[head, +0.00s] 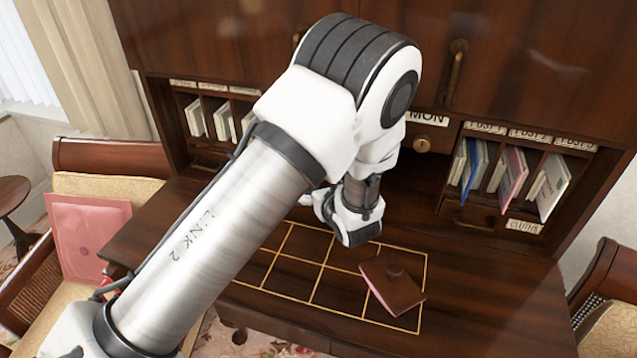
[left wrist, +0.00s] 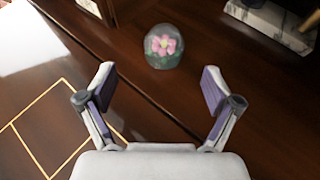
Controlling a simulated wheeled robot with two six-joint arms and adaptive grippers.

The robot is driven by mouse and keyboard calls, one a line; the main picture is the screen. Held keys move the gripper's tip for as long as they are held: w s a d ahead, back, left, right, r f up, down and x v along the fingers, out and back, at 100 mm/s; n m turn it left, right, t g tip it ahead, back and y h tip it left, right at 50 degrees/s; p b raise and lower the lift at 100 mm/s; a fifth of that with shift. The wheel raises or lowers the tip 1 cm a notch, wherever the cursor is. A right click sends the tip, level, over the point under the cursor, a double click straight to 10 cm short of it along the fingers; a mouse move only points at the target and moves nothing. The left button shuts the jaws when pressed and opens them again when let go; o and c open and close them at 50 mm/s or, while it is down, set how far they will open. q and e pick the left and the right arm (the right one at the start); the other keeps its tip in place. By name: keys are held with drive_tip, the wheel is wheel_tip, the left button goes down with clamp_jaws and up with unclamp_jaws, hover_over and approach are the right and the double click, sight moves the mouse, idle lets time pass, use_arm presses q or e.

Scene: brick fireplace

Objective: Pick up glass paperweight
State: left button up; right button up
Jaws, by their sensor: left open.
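The glass paperweight (left wrist: 164,46) shows in the left wrist view as a clear dome with a pink flower and green leaves inside. It stands on the dark wooden desk, beyond the fingertips and roughly centred between them. My left gripper (left wrist: 157,88) is open and empty, its two purple-padded fingers spread apart and not touching the paperweight. In the head view my left arm crosses from the lower left to the desk. My right gripper is in neither view.
A brown leather-like booklet (head: 391,284) lies on the gold-lined grid (head: 290,271) on the desk. Pigeonholes with envelopes (head: 515,172) stand at the back right, more at the back left (head: 215,118). A chair (head: 65,232) holding a pink folder (head: 85,237) is at the left.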

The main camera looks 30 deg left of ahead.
use_arm(q)
drive_tip(key=shift+a+f, duration=0.2)
drive_tip(key=shift+f, duration=0.3)
drive_tip(key=p+x, duration=0.2)
drive_tip(key=x, duration=0.1)
drive_tip(key=p+x, duration=0.2)
drive_tip(key=x, duration=0.2)
drive_tip(key=shift+w+d, duration=0.15)
drive_tip(key=shift+w, duration=0.25)
drive_tip(key=shift+w+a+f, duration=0.15)
drive_tip(key=shift+a+f, duration=0.05)
drive_tip(key=shift+f, duration=0.1)
drive_tip(key=shift+d+r, duration=0.1)
drive_tip(key=shift+d, duration=0.05)
drive_tip(key=c, duration=1.2)
drive_tip(key=shift+c, duration=1.4)
